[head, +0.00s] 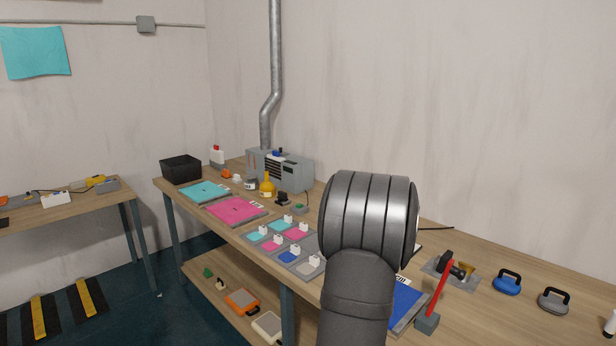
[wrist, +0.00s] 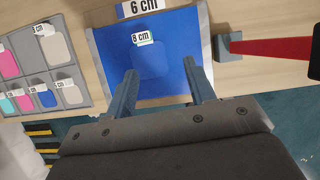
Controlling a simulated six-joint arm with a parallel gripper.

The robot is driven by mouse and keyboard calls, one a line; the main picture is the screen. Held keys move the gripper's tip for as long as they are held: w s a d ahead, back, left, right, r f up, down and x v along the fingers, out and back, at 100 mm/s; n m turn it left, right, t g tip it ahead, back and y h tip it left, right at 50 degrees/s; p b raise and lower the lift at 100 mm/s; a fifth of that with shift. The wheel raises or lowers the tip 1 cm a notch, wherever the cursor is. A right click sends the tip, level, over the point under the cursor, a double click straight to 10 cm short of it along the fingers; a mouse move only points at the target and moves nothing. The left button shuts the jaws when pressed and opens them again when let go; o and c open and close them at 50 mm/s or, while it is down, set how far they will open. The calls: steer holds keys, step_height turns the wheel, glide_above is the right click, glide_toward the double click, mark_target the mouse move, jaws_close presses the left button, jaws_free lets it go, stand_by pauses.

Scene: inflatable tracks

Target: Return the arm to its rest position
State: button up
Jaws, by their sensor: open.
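My arm (head: 366,250) rises in front of the workbench in the head view and hides my gripper there. In the wrist view my gripper (wrist: 162,72) is open, its two grey fingers apart with nothing held between them. It is over a blue sheet (wrist: 180,28) in a pale frame, labelled 6 cm. A blue patch (wrist: 148,64) labelled 8 cm lies on the sheet between the fingers. In the head view the blue sheet (head: 405,302) shows partly, right of my arm. I cannot tell the exact height of the fingers above it.
A red-handled tool (head: 437,290) stands right of the blue sheet. Blue (head: 507,283) and grey (head: 553,300) handled blocks lie further right. Left of my arm are a grey patch tray (wrist: 18,48), a pink sheet (head: 236,210), a cyan sheet (head: 204,192) and a black bin (head: 181,169).

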steer(key=shift+s+a+f, duration=0.3)
steer(key=shift+a+f, duration=0.9)
steer(key=shift+f, duration=0.25)
steer(key=shift+s+a+f, duration=0.25)
steer(key=shift+a+f, duration=0.95)
steer(key=shift+f, duration=0.2)
steer(key=shift+s+a+f, duration=0.3)
steer(key=shift+a+f, duration=0.9)
steer(key=shift+f, duration=0.25)
step_height(320, 180, up, 6)
steer(key=w+d+r, duration=0.1)
steer(key=d+r, duration=0.1)
steer(key=d, duration=0.5)
steer(key=w+d+r, duration=0.1)
steer(key=d+r, duration=0.2)
steer(key=d, duration=0.5)
steer(key=shift+r, duration=0.25)
steer(key=shift+w+a, duration=0.1)
